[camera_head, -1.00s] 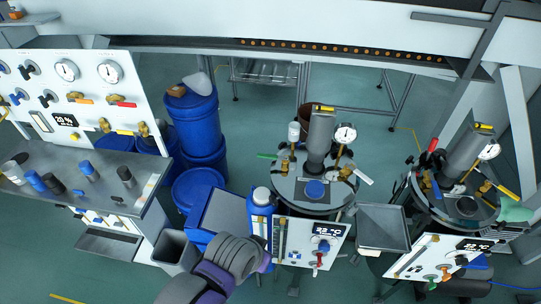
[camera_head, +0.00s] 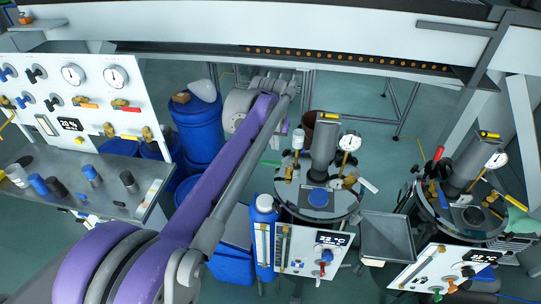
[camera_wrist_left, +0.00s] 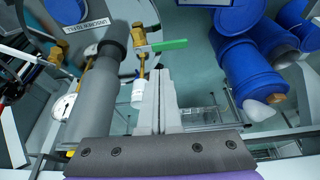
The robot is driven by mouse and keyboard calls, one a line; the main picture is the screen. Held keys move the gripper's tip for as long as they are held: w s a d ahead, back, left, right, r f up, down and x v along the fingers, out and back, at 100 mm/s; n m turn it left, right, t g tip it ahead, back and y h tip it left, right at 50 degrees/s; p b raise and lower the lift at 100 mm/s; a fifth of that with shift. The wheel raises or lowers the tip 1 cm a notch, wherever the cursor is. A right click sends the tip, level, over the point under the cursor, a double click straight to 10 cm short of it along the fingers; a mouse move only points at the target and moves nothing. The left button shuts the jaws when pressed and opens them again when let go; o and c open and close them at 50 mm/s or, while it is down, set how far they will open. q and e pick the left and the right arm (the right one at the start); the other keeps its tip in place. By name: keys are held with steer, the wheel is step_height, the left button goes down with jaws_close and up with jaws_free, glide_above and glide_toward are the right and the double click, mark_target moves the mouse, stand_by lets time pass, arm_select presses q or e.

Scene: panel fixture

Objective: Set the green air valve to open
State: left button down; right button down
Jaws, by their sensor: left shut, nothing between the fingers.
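The green air valve has a brass body and a flat green lever (camera_wrist_left: 170,45). In the left wrist view the lever sticks out to the right from the brass body. My right gripper is not in view.
The middle vessel (camera_head: 290,200) carries a grey column (camera_head: 324,135), a pressure gauge (camera_head: 350,142) and a white bottle-shaped fitting (camera_head: 298,140) close to the valve. Blue drums (camera_head: 197,130) stand to the left. A second vessel (camera_head: 455,215) stands at the right.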

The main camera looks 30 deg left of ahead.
mark_target(277, 164)
arm_select(q)
steer(key=w+a, duration=0.4)
steer(key=w, duration=0.1)
step_height(277, 164, down, 10)
steer(key=s, duration=0.1)
steer(key=shift+n, duration=0.4)
